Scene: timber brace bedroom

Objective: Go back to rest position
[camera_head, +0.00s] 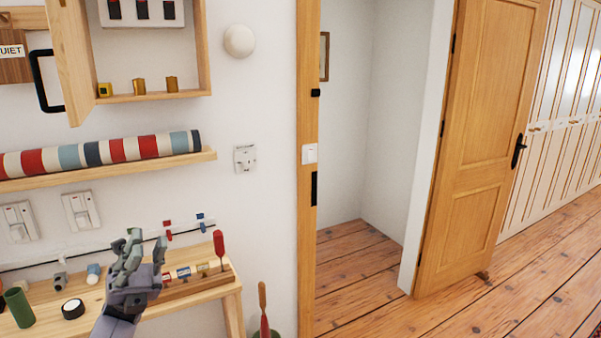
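My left gripper (145,245) is raised in front of the small wooden table (215,293) at the lower left, with its fingers pointing up. The fingers stand apart with nothing visible between them, so it looks open and empty. The gripper and its wrist hide part of the tabletop. My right gripper is not in view.
A green cup (19,307), a black tape roll (73,308) and a wooden rack (190,285) with a red-handled tool (219,248) are on the table. A shelf (110,168) and open cabinet (150,97) hang above. An open door (485,150) stands right; floor there is clear.

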